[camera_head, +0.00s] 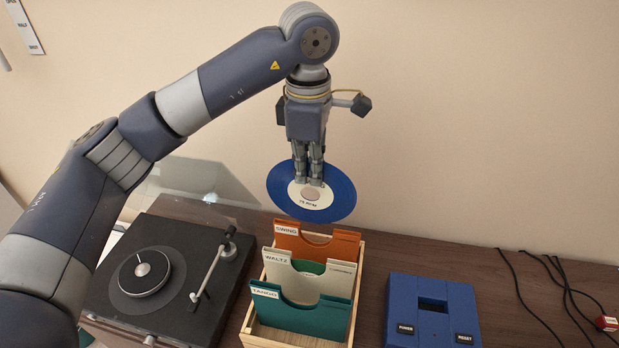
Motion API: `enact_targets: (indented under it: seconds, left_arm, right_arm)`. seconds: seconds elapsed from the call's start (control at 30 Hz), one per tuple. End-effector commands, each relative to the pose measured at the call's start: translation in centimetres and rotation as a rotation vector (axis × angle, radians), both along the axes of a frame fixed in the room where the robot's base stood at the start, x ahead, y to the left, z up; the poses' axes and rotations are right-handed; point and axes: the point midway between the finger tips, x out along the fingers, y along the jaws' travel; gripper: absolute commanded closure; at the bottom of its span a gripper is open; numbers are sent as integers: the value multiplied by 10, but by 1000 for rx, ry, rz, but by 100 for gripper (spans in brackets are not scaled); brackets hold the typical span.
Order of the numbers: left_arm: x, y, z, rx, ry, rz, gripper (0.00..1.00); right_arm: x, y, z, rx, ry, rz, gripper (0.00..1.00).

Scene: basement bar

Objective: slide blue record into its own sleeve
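My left gripper (309,181) points down and its fingers are close together at the label of the blue record (343,196). The record hangs in the air above the back of a wooden crate (251,325), its face tilted toward me. Its white label has small print that I cannot read surely. The crate holds upright sleeves: orange SWING (343,247) at the back, cream WALTZ (339,282) in the middle, teal TANGO (300,318) in front. Something green shows in the WALTZ sleeve's notch. The record is apart from the sleeves. My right gripper is out of view.
A black turntable (205,250) with a tonearm and clear lid stands left of the crate. A blue box (432,308) marked POWER and RESET stands to the right. Black cables (567,290) and a small red-and-white item (606,323) lie far right. The wall is behind.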

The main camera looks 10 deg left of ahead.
Motion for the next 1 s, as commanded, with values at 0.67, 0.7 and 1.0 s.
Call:
enact_targets:
  seconds: [0.67, 0.7, 1.0]
  left_arm:
    - [0, 0, 57, 0, -1, 0, 100]
    - [0, 0, 61, 0, -1, 0, 100]
    - [0, 0, 85, 0, 0, 0, 100]
  right_arm:
    - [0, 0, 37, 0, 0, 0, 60]
    - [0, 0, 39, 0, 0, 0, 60]
    - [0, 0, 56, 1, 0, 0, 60]
